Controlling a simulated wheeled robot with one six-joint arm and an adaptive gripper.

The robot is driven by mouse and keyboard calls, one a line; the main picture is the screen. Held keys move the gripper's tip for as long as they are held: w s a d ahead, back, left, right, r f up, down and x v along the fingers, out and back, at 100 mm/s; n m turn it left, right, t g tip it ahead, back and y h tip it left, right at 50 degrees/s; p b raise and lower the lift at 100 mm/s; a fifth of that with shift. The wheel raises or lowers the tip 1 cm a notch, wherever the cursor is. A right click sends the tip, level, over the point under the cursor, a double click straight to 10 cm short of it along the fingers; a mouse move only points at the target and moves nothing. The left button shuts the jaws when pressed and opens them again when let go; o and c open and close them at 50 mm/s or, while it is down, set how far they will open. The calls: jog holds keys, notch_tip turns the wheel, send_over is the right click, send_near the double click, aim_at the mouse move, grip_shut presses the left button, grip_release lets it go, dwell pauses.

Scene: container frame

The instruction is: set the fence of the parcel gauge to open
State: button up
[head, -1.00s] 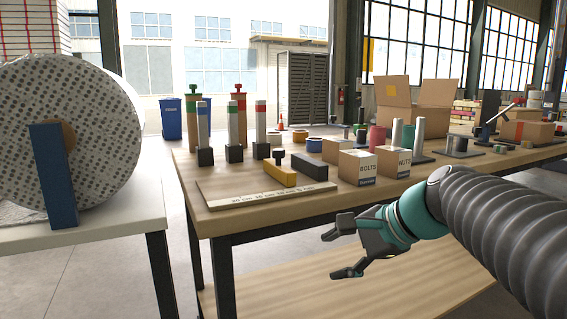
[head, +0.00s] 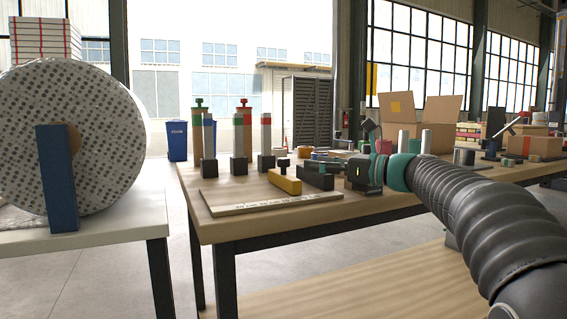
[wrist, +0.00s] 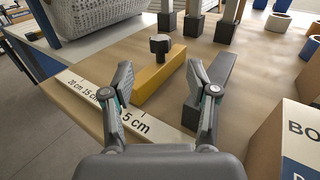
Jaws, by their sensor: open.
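The parcel gauge has a pale scale strip (head: 262,207) marked in cm along the table's front edge. It also shows in the wrist view (wrist: 75,84). Its yellow fence (head: 285,185) bears a black knob (head: 283,164) on top. In the wrist view the fence (wrist: 160,82) and knob (wrist: 160,45) lie ahead, seen between my fingers. A dark grey block (wrist: 210,95) stands to the right of the fence, with a gap between them. My gripper (wrist: 160,78) is open and empty, apart from the fence. In the head view my gripper (head: 361,155) is right of the gauge.
A carton (wrist: 295,145) marked "BO" stands close on the right in the wrist view. Several posts on dark bases (head: 238,165) stand behind the gauge. A big patterned roll (head: 75,135) is on the white table at left. Bare tabletop lies along the front.

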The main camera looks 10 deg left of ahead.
aim_at(289, 161)
jog(key=x, duration=1)
grip_shut()
